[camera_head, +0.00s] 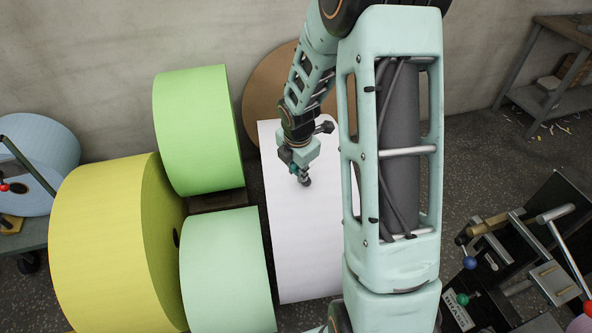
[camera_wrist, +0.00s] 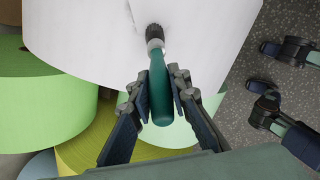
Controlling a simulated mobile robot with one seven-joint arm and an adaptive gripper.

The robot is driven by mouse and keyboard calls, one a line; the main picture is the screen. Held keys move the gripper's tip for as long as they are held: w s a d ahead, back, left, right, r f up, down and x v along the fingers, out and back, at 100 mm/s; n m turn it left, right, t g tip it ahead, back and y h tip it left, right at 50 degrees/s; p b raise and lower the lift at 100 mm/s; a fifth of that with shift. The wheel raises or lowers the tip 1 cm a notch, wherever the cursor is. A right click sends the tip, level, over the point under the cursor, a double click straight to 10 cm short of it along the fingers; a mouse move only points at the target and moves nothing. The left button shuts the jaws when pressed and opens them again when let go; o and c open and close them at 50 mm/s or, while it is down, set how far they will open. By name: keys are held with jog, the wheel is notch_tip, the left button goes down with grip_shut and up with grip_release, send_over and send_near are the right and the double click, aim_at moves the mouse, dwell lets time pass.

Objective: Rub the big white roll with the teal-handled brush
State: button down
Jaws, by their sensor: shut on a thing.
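The big white roll (camera_head: 300,240) stands in the middle of the head view, partly hidden behind my arm. It fills the top of the wrist view (camera_wrist: 85,38). My gripper (camera_head: 299,160) is over the upper part of the white roll. In the wrist view my gripper (camera_wrist: 160,78) is shut on the teal handle of the brush (camera_wrist: 160,97), one finger on each side. The brush's dark round bristle head (camera_wrist: 154,32) points away from me at the white roll's surface. It looks at or very near the surface; I cannot tell if it touches.
Left of the white roll are a green roll (camera_head: 198,130), a pale mint roll (camera_head: 228,275) and a big yellow roll (camera_head: 100,240). A brown roll (camera_head: 262,85) is behind it. A dark metal machine (camera_head: 530,260) stands at the right. Speckled floor lies between.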

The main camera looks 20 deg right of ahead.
jog(key=shift+d+p, duration=2.15)
jog(key=shift+d, duration=1.7)
jog(key=shift+w+a+r+b, duration=0.15)
jog(key=shift+a+b, duration=0.2)
jog(key=shift+a, duration=1)
jog(key=shift+w+a+r+b, duration=0.15)
jog(key=shift+a+b, duration=0.25)
jog(key=shift+a, duration=0.9)
jog(key=shift+w+a+r+b, duration=0.15)
jog(key=shift+a+b, duration=0.2)
jog(key=shift+a, duration=1)
jog(key=d+p, duration=0.5)
jog(key=d, duration=0.3)
jog(key=shift+w, duration=0.45)
jog(key=shift+r, duration=0.15)
